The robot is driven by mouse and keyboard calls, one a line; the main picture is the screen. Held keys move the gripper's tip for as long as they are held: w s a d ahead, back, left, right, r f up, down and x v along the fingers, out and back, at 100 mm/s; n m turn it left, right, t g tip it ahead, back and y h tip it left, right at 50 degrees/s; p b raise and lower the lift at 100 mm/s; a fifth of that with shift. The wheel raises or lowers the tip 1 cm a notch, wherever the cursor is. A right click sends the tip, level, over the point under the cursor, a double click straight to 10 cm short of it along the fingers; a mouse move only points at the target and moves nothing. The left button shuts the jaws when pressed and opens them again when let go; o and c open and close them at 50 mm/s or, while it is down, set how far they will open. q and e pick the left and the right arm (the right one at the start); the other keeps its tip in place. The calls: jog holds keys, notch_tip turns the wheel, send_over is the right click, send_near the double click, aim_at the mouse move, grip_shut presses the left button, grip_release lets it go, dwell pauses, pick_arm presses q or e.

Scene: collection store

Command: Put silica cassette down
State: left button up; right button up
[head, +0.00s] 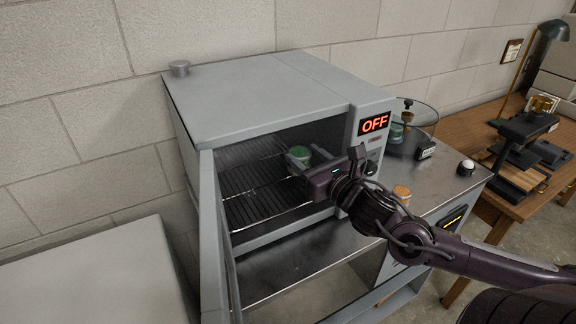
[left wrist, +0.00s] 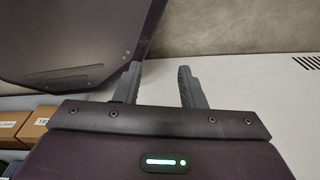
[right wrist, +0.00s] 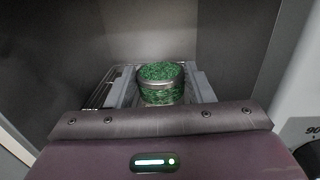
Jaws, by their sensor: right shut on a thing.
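The silica cassette (head: 300,154) is a small round tin with a metal rim and green granules. It is inside the open oven (head: 260,100), toward the right side of the wire rack (head: 258,200). My right gripper (head: 302,160) reaches in through the oven's front and is shut on the cassette. In the right wrist view the cassette (right wrist: 162,84) sits between the two fingers, with the rack behind and to the left. I cannot tell whether its base touches the rack. My left gripper (left wrist: 158,85) is open and empty, away from the oven.
The oven door (head: 212,235) stands open at the left. The display (head: 374,123) reads OFF. Much of the rack's left part is bare.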

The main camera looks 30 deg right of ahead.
jog(key=w, duration=0.7)
jog(key=f, duration=0.2)
jog(key=f+p, duration=0.1)
jog(key=f, duration=0.1)
jog(key=f+p, duration=0.1)
jog(key=shift+w+d+f, duration=0.25)
jog(key=shift+w+f, duration=0.05)
jog(key=shift+f, duration=0.1)
jog(key=shift+w+f+p, duration=0.25)
jog(key=shift+f+p, duration=0.15)
jog(key=shift+f, duration=0.2)
pick_arm(q)
jog(key=r, duration=0.2)
jog(key=shift+s+r, duration=0.3)
jog(key=shift+s, duration=0.1)
pick_arm(e)
jog(key=shift+f, duration=0.1)
jog(key=shift+f, duration=0.15)
jog(key=o, duration=1.1)
pick_arm(q)
jog(key=shift+f, duration=0.15)
